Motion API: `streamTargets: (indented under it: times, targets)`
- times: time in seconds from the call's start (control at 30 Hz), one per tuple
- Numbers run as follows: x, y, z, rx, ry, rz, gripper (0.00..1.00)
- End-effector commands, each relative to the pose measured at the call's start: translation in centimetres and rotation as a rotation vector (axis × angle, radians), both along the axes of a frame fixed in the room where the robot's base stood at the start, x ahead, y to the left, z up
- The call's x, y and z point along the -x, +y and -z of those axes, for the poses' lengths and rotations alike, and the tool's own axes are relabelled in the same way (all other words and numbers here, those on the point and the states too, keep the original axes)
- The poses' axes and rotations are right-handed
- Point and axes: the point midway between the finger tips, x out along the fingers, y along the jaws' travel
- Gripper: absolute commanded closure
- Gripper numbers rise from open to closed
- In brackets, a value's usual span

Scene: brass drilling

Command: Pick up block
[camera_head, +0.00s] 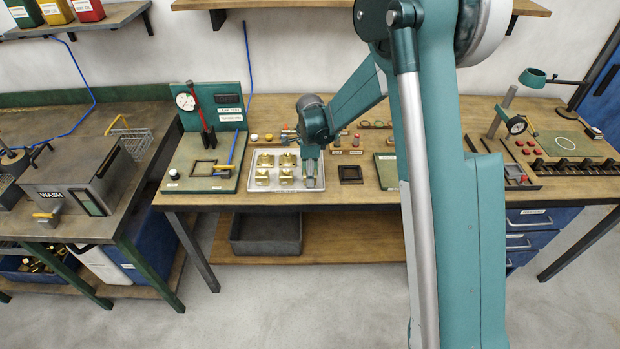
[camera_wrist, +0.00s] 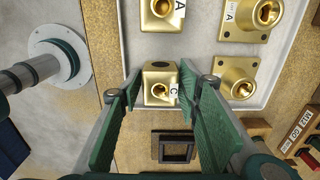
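A small brass block marked C (camera_wrist: 158,90) sits at the edge of the pale tray (camera_wrist: 205,101) in the wrist view, with a dark round hole in one face and a brass bore in another. My gripper (camera_wrist: 160,88) is open, its green-padded fingers on either side of the block with a narrow gap on each side. In the head view my gripper (camera_head: 312,181) points down over the right end of the tray (camera_head: 274,188). The block is hidden there behind my gripper. Whether the fingers are at the block's height is hard to tell.
Several other brass parts share the tray, including one marked A (camera_wrist: 239,20) and one beside the right finger (camera_wrist: 240,78). A black square frame (camera_head: 351,174) lies right of the tray. A green gauge fixture (camera_head: 214,150) stands to the left.

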Motion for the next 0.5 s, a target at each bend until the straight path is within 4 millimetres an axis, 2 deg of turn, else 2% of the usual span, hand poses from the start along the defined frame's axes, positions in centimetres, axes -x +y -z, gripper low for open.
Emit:
streamTargets:
  times: [0.4, 0.43, 0.5]
  targets:
    - [-0.02, 0.0, -0.03, 0.0, 0.0, 0.0, 0.66]
    - [-0.02, 0.0, -0.03, 0.0, 0.0, 0.0, 0.67]
    - [-0.02, 0.0, -0.03, 0.0, 0.0, 0.0, 0.76]
